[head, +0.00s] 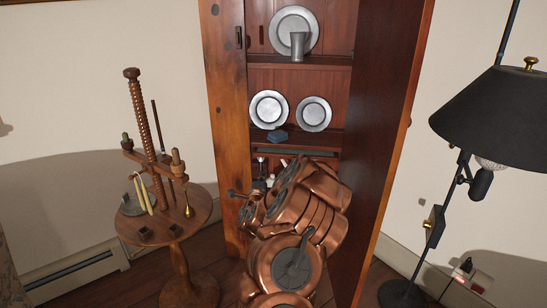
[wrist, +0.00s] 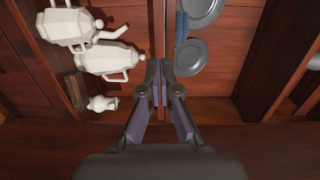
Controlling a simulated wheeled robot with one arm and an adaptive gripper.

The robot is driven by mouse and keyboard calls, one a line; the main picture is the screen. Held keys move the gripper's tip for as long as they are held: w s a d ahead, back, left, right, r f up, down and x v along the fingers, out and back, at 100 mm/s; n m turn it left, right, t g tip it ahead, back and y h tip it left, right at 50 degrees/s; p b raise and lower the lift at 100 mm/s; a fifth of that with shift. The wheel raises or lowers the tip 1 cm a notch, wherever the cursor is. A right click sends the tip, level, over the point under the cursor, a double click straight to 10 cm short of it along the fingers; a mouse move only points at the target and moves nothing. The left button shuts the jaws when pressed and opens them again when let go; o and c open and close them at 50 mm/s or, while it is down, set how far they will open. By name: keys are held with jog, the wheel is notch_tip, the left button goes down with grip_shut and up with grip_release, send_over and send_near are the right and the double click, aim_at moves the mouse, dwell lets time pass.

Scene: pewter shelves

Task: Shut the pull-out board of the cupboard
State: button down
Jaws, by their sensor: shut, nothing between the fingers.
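The cupboard (head: 228,120) is tall and wooden, with its dark door (head: 385,120) swung open at the right. A dark horizontal strip (head: 300,153) under the plate shelf looks like the pull-out board's front; my arm hides much of the area below it. The wrist view looks turned sideways, and a narrow upright wooden strip (wrist: 159,30) there seems to be this board or shelf edge. My gripper (wrist: 161,72) is shut and empty, its fingertips at that strip. I cannot tell whether they touch it. In the head view my arm hides the gripper.
Pewter plates (head: 313,114) stand on the shelf beside a small blue object (head: 277,136). White teapots (wrist: 105,60) and a small white jug (wrist: 103,103) are close to the left of my fingers. A candle stand (head: 165,225) is left, a black lamp (head: 500,105) right.

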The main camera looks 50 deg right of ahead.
jog(key=s+d+m+h, duration=0.1)
jog(key=s+d, duration=0.1)
jog(key=b, duration=0.1)
send_near(274, 155)
jog(key=shift+x, duration=1.45)
jog(key=shift+w+d+r+g, duration=0.2)
jog(key=shift+w+d+g, duration=0.2)
jog(key=shift+d, duration=0.35)
jog(key=shift+b+x, duration=0.3)
jog(key=shift+x, duration=1.05)
jog(key=shift+w+d+f+b, duration=0.15)
jog(key=shift+w+d+b, duration=0.35)
jog(key=shift+b, duration=0.3)
jog(key=shift+w+d+b, duration=0.15)
jog(key=shift+d+b, duration=0.2)
jog(key=shift+d, duration=0.2)
jog(key=shift+a, duration=0.1)
